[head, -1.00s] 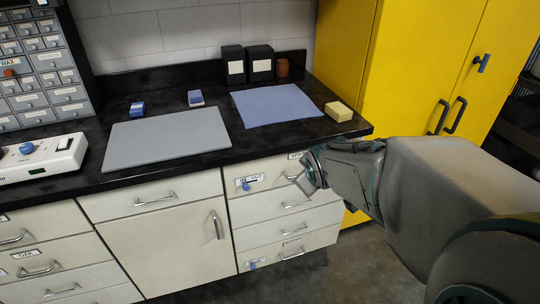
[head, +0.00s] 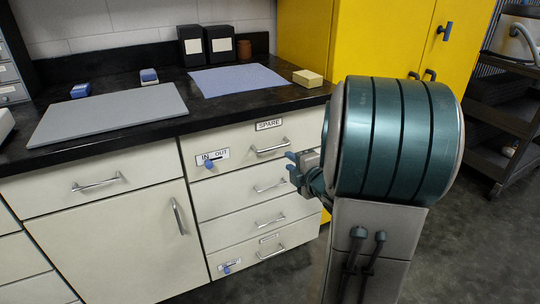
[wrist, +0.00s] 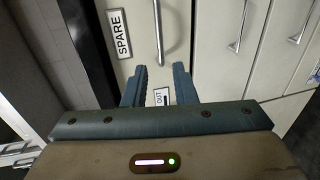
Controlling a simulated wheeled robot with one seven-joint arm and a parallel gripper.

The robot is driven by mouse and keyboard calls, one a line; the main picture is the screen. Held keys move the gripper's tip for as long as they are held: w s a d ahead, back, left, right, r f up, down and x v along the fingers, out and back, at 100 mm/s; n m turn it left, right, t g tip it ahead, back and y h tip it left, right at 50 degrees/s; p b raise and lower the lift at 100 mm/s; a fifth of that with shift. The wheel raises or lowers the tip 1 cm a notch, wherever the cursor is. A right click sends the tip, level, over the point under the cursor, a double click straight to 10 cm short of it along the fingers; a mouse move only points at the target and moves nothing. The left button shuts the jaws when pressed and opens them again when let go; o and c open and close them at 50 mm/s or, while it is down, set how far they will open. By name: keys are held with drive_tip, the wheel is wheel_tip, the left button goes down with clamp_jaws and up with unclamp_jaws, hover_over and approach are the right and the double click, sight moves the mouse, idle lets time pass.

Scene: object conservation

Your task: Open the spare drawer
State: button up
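The spare drawer (head: 235,139) is the top drawer of the right-hand stack under the black counter. It looks shut, flush with the cabinet face. It bears a SPARE label (head: 269,125) and a bar handle (head: 270,148); the handle also shows in the wrist view (wrist: 159,42). A blue slider knob (head: 209,164) sits beside an IN/OUT label at the drawer's left. My gripper (head: 291,163) is open and empty, in front of the stack, right of and slightly below the handle. In the wrist view my fingertips (wrist: 158,76) are parted, with the handle's end just beyond the gap.
Further drawers (head: 255,190) with handles lie below, and a cabinet door (head: 120,225) is at left. The counter holds a grey mat (head: 110,115), a blue cloth (head: 237,79) and a yellow block (head: 308,78). A yellow cabinet (head: 330,40) stands behind. Floor is open at right.

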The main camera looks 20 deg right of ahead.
sight(272, 149)
drive_tip(key=b+x, duration=0.2)
drive_tip(key=x, duration=1.1)
clamp_jaws()
